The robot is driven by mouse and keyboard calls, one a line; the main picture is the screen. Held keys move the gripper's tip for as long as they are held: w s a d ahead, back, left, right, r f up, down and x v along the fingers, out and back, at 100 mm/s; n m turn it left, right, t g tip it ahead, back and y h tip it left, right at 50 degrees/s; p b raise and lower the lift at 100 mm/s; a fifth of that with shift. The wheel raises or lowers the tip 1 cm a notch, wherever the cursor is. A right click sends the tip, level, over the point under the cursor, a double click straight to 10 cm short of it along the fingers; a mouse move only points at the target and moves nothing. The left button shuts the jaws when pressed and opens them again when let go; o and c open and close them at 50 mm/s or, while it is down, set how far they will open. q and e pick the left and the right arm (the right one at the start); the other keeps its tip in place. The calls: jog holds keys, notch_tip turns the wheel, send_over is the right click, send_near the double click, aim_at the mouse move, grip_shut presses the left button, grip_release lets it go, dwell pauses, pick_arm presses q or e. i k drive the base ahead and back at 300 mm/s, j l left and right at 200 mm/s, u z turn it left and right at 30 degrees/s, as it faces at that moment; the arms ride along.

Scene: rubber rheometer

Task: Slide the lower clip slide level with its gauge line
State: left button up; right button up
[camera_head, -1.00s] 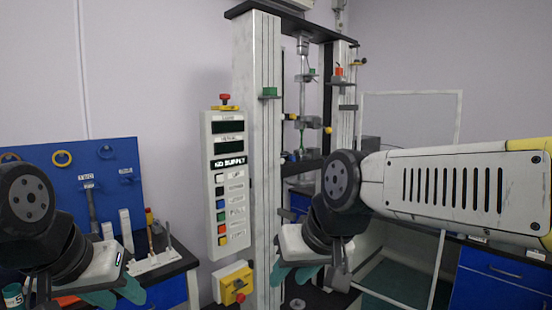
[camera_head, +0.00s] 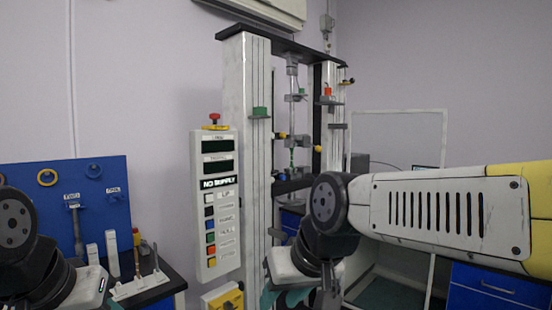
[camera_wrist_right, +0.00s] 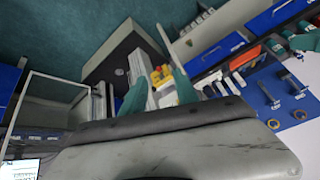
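The test frame (camera_head: 245,90) stands in the middle of the head view, with a light column on each side. I cannot tell which piece is the lower clip slide, and no gauge line is readable. My right gripper (camera_head: 284,298) is low in front of the frame, its teal fingers apart and empty; they also show in the right wrist view (camera_wrist_right: 160,88). My left gripper is mostly cut off at the lower left.
A control panel (camera_head: 215,205) reading "NO SUPPLY" hangs left of the frame, above a yellow box (camera_head: 224,299). A blue tool board (camera_head: 75,205) and a rack (camera_head: 140,285) are at the left. My right forearm covers the lower right. A clear-panelled guard (camera_head: 400,112) stands behind it.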

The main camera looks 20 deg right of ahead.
aim_at(281, 176)
jog(key=i+l+u, duration=0.15)
jog(key=i, duration=0.35)
jog(key=i+l+u, duration=0.1)
jog(key=i+l, duration=0.15)
jog(key=i, duration=0.25)
